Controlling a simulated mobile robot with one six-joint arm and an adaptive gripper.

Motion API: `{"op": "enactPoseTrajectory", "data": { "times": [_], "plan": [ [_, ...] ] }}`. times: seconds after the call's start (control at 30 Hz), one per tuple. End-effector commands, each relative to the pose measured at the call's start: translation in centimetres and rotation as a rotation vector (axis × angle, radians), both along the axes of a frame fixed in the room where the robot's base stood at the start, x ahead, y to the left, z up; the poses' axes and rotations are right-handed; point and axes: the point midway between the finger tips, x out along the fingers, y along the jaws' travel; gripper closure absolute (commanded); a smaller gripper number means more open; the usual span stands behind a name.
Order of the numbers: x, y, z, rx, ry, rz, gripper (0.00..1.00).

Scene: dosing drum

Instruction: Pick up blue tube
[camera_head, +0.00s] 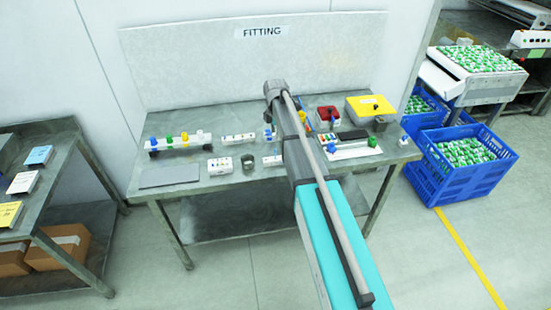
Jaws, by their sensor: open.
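A rack (180,147) with a row of coloured pieces stands at the left of the bench under the FITTING sign. A small blue piece (153,142) is at its left end, with yellow, green and white ones along it. Another small blue piece (267,132) shows mid-bench, just left of my arm. Both are too small for me to tell which is the blue tube. My arm reaches over the middle of the bench and covers part of it. I cannot make out my gripper's fingers.
A grey plate (169,176), white blocks with holes (220,166) and a dark ring-shaped part (248,162) lie at the front left. A red box (327,117) and a yellow-topped box (370,106) stand at the right. Blue crates (462,165) are beside the bench.

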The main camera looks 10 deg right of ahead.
Motion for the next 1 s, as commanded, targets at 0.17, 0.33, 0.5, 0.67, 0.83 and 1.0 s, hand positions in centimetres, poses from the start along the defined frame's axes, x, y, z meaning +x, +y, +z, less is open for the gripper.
{"op": "enactPoseTrajectory", "data": {
  "times": [0.17,0.33,0.5,0.67,0.83,1.0],
  "plan": [
    [0.0,0.0,-1.8,0.000,0.000,0.000,0.49],
    [0.0,0.1,-3.1,0.000,0.000,0.000,0.49],
    [0.0,0.1,-4.4,0.000,0.000,0.000,0.49],
    [0.0,0.1,-5.7,0.000,0.000,0.000,0.49],
    [0.0,0.1,-6.8,0.000,0.000,0.001,0.49],
    [0.0,0.1,-7.2,0.000,0.000,0.001,0.49]
  ]
}}
